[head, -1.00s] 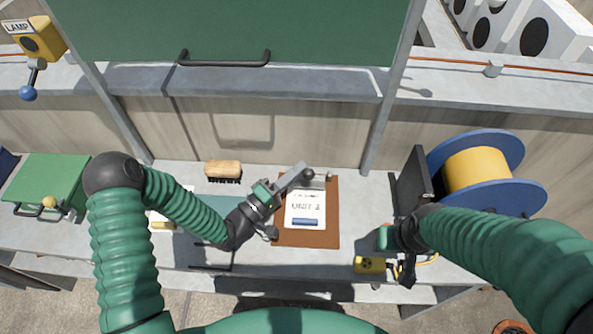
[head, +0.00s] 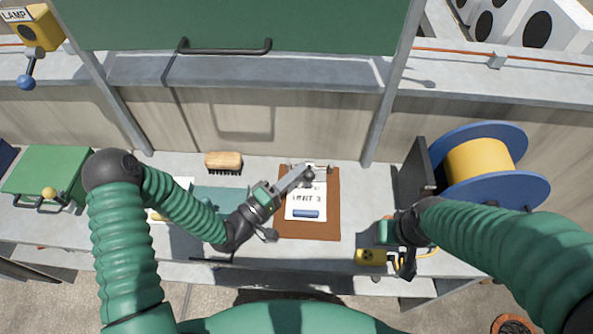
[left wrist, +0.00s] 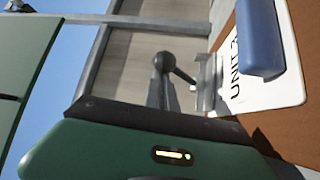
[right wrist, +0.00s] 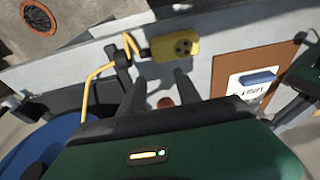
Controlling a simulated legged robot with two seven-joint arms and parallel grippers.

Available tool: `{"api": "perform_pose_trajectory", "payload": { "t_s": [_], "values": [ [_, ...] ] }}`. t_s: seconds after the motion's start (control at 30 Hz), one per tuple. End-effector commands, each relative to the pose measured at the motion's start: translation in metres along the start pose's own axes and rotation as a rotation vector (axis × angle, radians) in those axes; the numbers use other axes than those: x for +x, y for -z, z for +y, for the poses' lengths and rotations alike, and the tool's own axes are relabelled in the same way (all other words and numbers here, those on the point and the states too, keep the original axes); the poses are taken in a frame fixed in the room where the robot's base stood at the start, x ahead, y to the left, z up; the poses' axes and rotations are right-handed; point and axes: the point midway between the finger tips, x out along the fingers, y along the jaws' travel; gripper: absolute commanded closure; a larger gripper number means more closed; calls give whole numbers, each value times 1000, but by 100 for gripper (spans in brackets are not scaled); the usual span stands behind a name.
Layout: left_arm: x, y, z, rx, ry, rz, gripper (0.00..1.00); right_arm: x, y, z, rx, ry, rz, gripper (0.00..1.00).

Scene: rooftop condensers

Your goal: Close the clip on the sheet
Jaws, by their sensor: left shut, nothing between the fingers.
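The brown clipboard (head: 325,225) lies on the bench with a white sheet (head: 300,201) on it. The sheet reads UNIT and carries a blue bar (head: 306,214). The metal clip (head: 322,172) is at the board's far edge; it also shows in the left wrist view (left wrist: 207,80). A dark ball knob (left wrist: 163,62) on a rod stands beside it. My left gripper (head: 304,174) is shut and empty at the knob, partly covering the clip. I cannot tell whether they touch. My right gripper (right wrist: 157,82) is open and empty, right of the board.
A yellow socket box (head: 370,257) with a cable sits near the front edge, by my right gripper. A blue and yellow reel (head: 480,165) stands at the right. A brush (head: 224,162) lies left of the board. A green box (head: 45,175) is far left.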

Motion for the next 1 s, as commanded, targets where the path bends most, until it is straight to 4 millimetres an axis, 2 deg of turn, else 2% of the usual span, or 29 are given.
{"api": "perform_pose_trajectory", "payload": {
  "t_s": [0.17, 0.37, 0.67, 0.83, 0.93, 1.0],
  "values": [
    [1, -1, 4, -1, 0, -5, 100, -1, 0, 0, 0, 0, 0, 60],
    [6, 7, 37, 2, -1, -2, 100, -5, 1, 0, 0, 0, 0, 60],
    [-46, -48, 54, -8, 3, -1, 100, 1, 0, 0, 0, 0, 0, 60],
    [-70, -74, 79, -14, 6, 0, 100, -37, 9, 0, 0, 0, 0, 60],
    [-82, -86, 84, -11, 4, 1, 100, -54, 13, 0, 0, 0, 1, 60],
    [-90, -95, 82, -9, 4, 1, 100, -58, 14, 0, 0, 0, 1, 60]
  ]
}}
